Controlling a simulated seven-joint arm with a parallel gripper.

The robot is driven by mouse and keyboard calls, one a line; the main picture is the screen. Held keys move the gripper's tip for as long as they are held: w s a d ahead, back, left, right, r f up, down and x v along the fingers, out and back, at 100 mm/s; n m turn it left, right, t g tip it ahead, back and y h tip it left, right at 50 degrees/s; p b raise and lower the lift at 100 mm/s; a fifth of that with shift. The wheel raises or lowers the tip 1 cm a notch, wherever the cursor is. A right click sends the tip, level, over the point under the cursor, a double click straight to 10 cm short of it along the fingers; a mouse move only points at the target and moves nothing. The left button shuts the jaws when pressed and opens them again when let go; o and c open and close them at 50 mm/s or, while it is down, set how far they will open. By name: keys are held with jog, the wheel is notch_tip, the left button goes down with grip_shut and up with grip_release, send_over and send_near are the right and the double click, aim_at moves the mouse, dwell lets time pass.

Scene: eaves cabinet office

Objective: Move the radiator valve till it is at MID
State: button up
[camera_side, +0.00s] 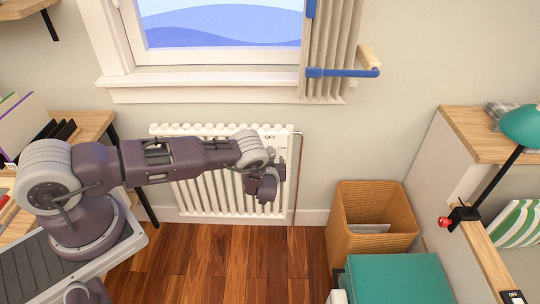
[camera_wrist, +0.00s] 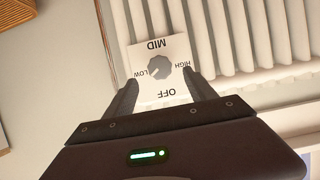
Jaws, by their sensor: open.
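The radiator valve (camera_wrist: 160,68) is a small grey knob on a white square plate, beside the white ribbed radiator (camera_wrist: 235,40). In the wrist view the plate's labels appear upside down: MID at top, LOW left, HIGH right, OFF below. A small light mark seems to lie on the knob's lower left, between LOW and OFF, but it is too small to be sure. My gripper (camera_wrist: 161,85) is open, its two dark fingers on either side of the lower plate. No contact with the knob shows. In the side view my gripper (camera_side: 263,186) is in front of the radiator (camera_side: 215,195); my wrist partly hides the plate.
A copper pipe (camera_side: 297,180) runs down the radiator's right side. A wooden bin (camera_side: 372,240) and teal box (camera_side: 395,282) stand to the right. The window sill (camera_side: 215,77) and curtain (camera_side: 328,50) are above. Wooden floor (camera_side: 225,255) lies open below.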

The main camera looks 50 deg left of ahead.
aim_at(270, 155)
jog(key=x, duration=0.7)
jog(key=shift+r, duration=0.1)
jog(key=c, duration=1.4)
jog(key=shift+d+m, duration=0.15)
jog(key=shift+m, duration=0.15)
jog(key=shift+y, duration=0.4)
jog(key=o, duration=1.4)
